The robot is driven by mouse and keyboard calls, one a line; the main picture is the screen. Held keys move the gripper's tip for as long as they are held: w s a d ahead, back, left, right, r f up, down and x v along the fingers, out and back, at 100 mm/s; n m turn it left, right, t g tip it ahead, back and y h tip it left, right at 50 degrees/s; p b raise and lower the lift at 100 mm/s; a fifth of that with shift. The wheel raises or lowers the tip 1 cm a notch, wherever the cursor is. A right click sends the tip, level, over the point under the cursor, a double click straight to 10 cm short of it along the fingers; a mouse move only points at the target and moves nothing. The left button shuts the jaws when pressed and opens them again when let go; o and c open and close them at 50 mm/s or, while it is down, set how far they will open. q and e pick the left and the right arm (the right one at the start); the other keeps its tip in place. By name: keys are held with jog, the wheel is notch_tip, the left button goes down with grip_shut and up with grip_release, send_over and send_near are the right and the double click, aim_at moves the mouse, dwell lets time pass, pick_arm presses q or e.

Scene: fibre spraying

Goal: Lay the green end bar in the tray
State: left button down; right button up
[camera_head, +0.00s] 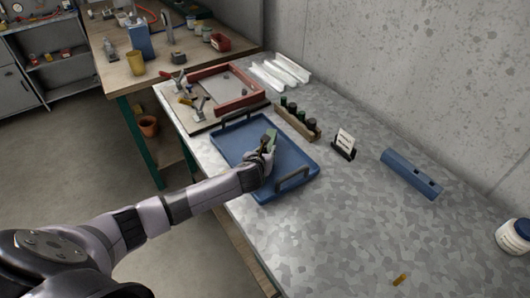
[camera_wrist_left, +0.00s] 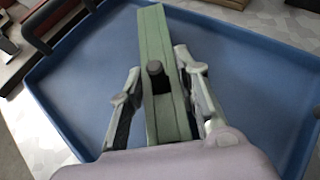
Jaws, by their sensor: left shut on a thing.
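The green end bar (camera_wrist_left: 155,40) is a long, pale green bar with a dark knob on it. My left gripper (camera_wrist_left: 158,95) is shut on the bar, with a finger on each side of it, over the blue tray (camera_wrist_left: 75,85). In the head view, the bar (camera_head: 272,138) shows at the tip of my left gripper (camera_head: 265,150), above the middle of the blue tray (camera_head: 228,148). I cannot tell whether the bar touches the tray floor. My right gripper is not in view.
The tray has raised handles (camera_head: 292,178). Behind it stand a rack of dark bottles (camera_head: 297,121) and a small sign (camera_head: 344,143). A red frame (camera_head: 205,75) lies beyond. A blue block (camera_head: 411,173) lies at right; the metal table's front right is mostly clear.

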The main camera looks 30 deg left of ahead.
pick_arm(q)
jog(key=c, duration=1.2)
grip_release()
jog(key=shift+r, duration=0.15)
jog(key=v, duration=1.2)
